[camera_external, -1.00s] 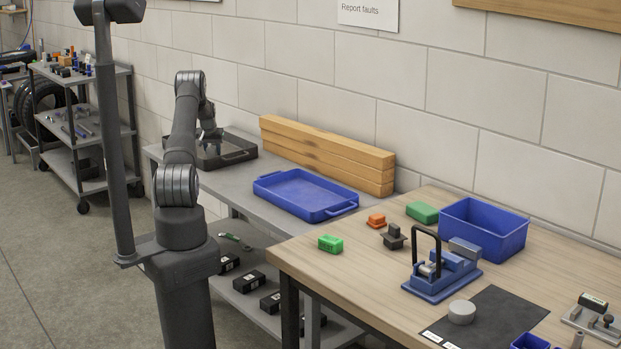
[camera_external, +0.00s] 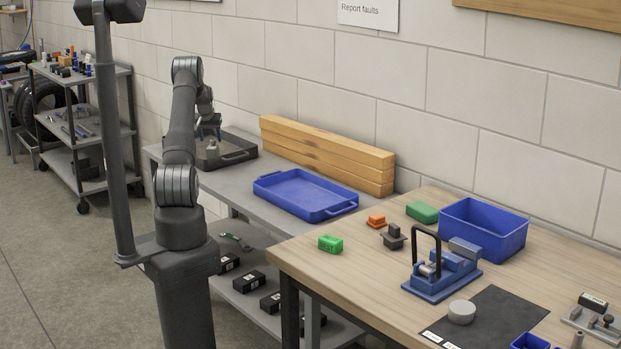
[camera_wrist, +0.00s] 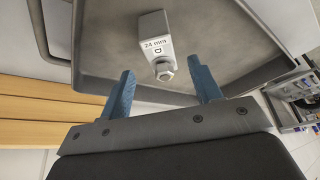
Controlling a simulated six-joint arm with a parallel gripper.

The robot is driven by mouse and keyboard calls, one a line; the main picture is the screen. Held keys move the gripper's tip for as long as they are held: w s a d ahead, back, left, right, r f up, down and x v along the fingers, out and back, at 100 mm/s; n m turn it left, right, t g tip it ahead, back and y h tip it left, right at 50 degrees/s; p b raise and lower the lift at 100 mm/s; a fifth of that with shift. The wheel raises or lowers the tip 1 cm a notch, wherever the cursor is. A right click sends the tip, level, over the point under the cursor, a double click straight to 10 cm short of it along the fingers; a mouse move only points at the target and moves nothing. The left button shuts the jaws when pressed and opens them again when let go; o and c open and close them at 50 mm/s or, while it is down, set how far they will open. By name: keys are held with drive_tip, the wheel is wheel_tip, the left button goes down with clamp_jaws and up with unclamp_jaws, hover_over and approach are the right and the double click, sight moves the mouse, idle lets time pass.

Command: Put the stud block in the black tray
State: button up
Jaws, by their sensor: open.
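The stud block (camera_wrist: 153,32) is a grey block marked "24 mm" with a hex-shaped metal stud at one end. It rests on the floor of the black tray (camera_wrist: 92,45), between and beyond my fingertips in the wrist view. My gripper (camera_wrist: 165,82) is open, its two blue fingers apart and empty, with a gap to the block. In the external view my gripper (camera_external: 209,124) hangs above the black tray (camera_external: 240,156) on the grey bench. The block is small and partly unclear there.
A blue tray (camera_external: 300,211) and stacked wooden beams (camera_external: 325,152) stand right of the black tray. The wooden table (camera_external: 365,262) carries a blue bin (camera_external: 486,251), a blue clamp fixture (camera_external: 440,286) and coloured blocks. The wall is close behind the bench.

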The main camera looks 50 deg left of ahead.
sight(212, 144)
drive_tip(key=shift+v, duration=2.25)
drive_tip(key=shift+f, duration=0.1)
drive_tip(key=x, duration=1.2)
drive_tip(key=shift+f, duration=0.1)
wheel_tip(212, 144, up, 2)
drive_tip(key=shift+r, duration=0.5)
drive_tip(key=shift+f, duration=0.1)
